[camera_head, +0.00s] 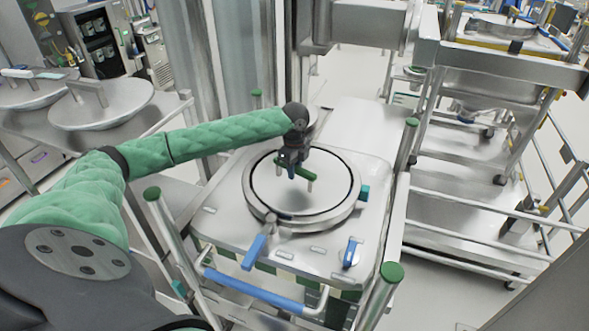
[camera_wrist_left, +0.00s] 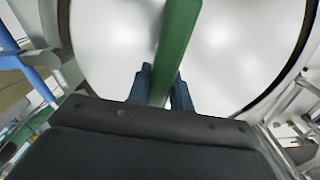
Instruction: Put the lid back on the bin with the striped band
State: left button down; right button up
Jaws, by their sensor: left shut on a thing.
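The round steel lid (camera_head: 305,205) lies over the opening of the bin (camera_head: 225,225). It sits inside the raised ring, with a dark line around its edge; I cannot tell if it is fully seated. A green and white striped band (camera_head: 265,266) shows under the bin's front edge. My left gripper (camera_head: 292,172) is above the lid, shut on its green bar handle (camera_head: 308,177). In the left wrist view the handle (camera_wrist_left: 175,50) runs between the two dark fingers (camera_wrist_left: 160,88), with the shiny lid (camera_wrist_left: 110,40) behind it. My right gripper is not in view.
Blue clamp levers (camera_head: 257,248) and a blue push bar (camera_head: 253,289) are at the bin's front. Green-capped posts (camera_head: 391,272) stand at its corners. Two other lids (camera_head: 100,103) lie on a bench at the left. A steel rack (camera_head: 480,200) stands at the right.

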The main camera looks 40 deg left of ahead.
pick_arm(q)
jog(key=shift+r, duration=0.1)
jog(key=c, duration=1.2)
grip_release()
jog(key=shift+o, duration=0.2)
jog(key=shift+s+f, duration=0.1)
jog(key=shift+f, duration=0.1)
jog(key=shift+r+b, duration=0.35)
jog(key=shift+b, duration=0.05)
notch_tip(320, 180, up, 6)
jog(key=b, duration=0.3)
jog(key=shift+r, duration=0.75)
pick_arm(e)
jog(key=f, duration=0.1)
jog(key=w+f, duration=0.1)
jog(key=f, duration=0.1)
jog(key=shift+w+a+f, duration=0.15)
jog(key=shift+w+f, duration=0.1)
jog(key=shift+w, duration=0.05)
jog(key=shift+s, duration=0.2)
